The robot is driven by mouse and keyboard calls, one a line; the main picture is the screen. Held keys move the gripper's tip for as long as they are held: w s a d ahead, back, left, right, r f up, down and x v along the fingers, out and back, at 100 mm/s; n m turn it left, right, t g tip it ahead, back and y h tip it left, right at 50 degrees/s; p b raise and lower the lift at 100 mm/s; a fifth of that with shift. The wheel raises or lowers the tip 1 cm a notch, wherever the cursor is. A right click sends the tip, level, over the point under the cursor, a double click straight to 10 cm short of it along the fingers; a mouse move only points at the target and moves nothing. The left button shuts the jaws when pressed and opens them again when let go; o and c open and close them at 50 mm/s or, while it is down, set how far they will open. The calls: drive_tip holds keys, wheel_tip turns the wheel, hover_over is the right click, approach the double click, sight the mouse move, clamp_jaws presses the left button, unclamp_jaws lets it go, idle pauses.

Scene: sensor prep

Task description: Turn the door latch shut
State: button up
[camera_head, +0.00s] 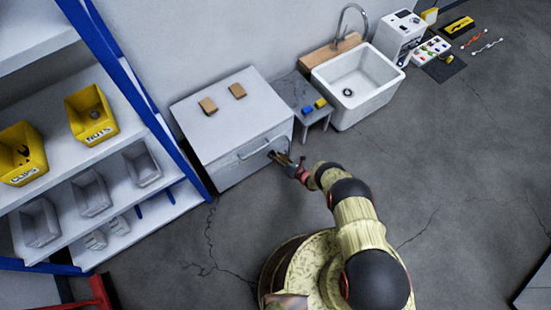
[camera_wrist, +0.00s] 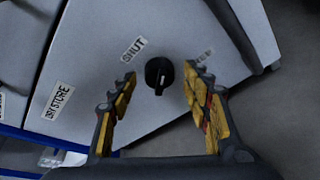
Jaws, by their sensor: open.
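The latch is a round black knob (camera_wrist: 158,70) on the front of a white cabinet (camera_head: 222,171). A pale mark on the knob points toward the bottom of the wrist view. A SHUT label (camera_wrist: 133,49) is left of the knob. Another label (camera_wrist: 204,56) on its right is partly hidden by a finger. My gripper (camera_head: 285,159) is at the right part of the cabinet front. In the wrist view, its yellow-padded fingers are open on either side of the knob, with visible gaps. In the head view the knob is hard to make out near my gripper.
A bar handle (camera_head: 254,148) crosses the cabinet front near my gripper. A DRY STORE label (camera_wrist: 59,102) is on the cabinet. Shelving with yellow bins (camera_head: 92,114) stands left, a small grey table (camera_head: 292,88) and white sink (camera_head: 357,112) right. Floor in front is largely clear.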

drive_tip(key=shift+w+a, duration=0.1)
drive_tip(key=shift+a, duration=0.05)
drive_tip(key=shift+c, duration=0.6)
drive_tip(key=c, duration=1)
